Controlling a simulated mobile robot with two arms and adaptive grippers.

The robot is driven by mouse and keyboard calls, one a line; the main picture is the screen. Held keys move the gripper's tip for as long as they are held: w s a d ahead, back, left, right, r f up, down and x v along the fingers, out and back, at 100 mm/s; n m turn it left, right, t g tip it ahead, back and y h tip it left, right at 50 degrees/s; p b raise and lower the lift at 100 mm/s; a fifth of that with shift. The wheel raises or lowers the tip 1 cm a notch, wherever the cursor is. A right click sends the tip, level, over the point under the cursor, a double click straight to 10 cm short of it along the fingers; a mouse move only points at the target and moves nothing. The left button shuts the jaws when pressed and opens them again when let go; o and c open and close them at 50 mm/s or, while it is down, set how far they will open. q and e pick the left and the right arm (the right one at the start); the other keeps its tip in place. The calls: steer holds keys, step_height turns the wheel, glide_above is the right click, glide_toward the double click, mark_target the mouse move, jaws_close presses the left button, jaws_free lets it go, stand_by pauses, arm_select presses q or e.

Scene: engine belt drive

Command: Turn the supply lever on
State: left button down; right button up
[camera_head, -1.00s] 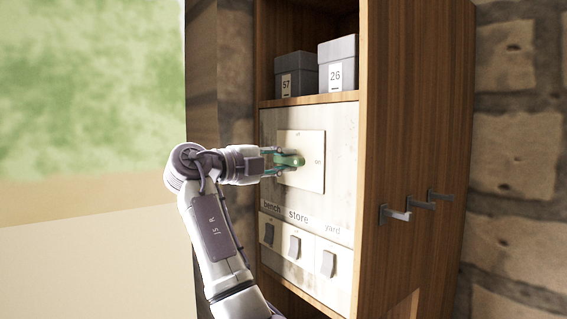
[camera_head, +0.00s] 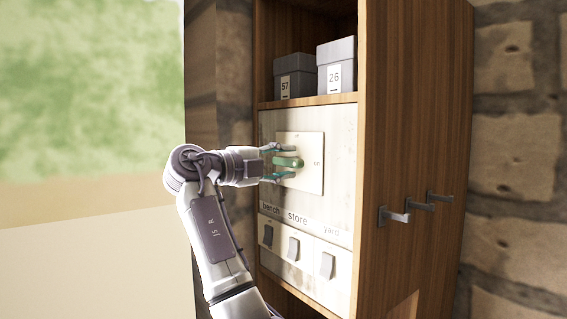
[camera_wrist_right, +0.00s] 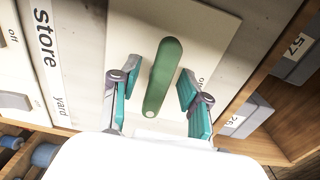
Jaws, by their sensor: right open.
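The supply lever is a green rounded bar (camera_head: 288,162) on a pale square plate (camera_head: 313,178) in the cabinet's panel. It lies about level, in line with the "on" mark at the plate's right; another small mark is at the top. My right gripper (camera_head: 276,163) is open, with one finger above the lever and one below. In the right wrist view the lever (camera_wrist_right: 163,76) stands between the two teal fingers (camera_wrist_right: 158,100), with a gap on each side. My left gripper is not in view.
Below are three grey rocker switches, labelled bench (camera_head: 268,236), store (camera_head: 293,249) and yard (camera_head: 327,265). Grey boxes 57 (camera_head: 295,76) and 26 (camera_head: 337,66) stand on the shelf above. Metal hooks (camera_head: 397,216) stick out from the cabinet's right side.

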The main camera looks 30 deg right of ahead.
steer(key=s+a, duration=0.1)
steer(key=a, duration=1.1)
